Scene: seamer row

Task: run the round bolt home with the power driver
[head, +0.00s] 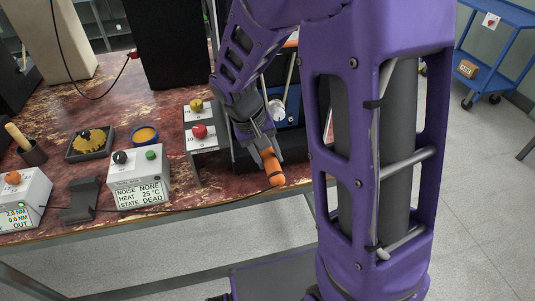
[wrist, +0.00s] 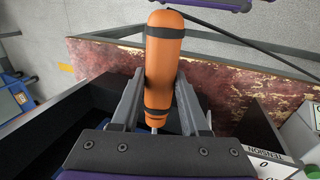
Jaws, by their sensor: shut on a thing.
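My gripper (head: 265,143) is shut on an orange cylinder with black bands, which looks like the power driver (head: 271,168). It is over the table's front edge, in front of a dark open-topped box. In the wrist view, the driver (wrist: 164,65) lies between the two grey fingers of my gripper (wrist: 160,82), which press on its sides. A thin metal shaft shows below its near end. I cannot make out the round bolt in either view; my arm hides part of the table.
Left of the gripper are a stand (head: 203,138) with red and yellow knobs, a readout box (head: 139,178) showing STATE DEAD, and another readout box (head: 22,200) showing OUT. A blue panel (head: 287,112) is partly behind my arm. A blue cart (head: 492,48) stands far right on open floor.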

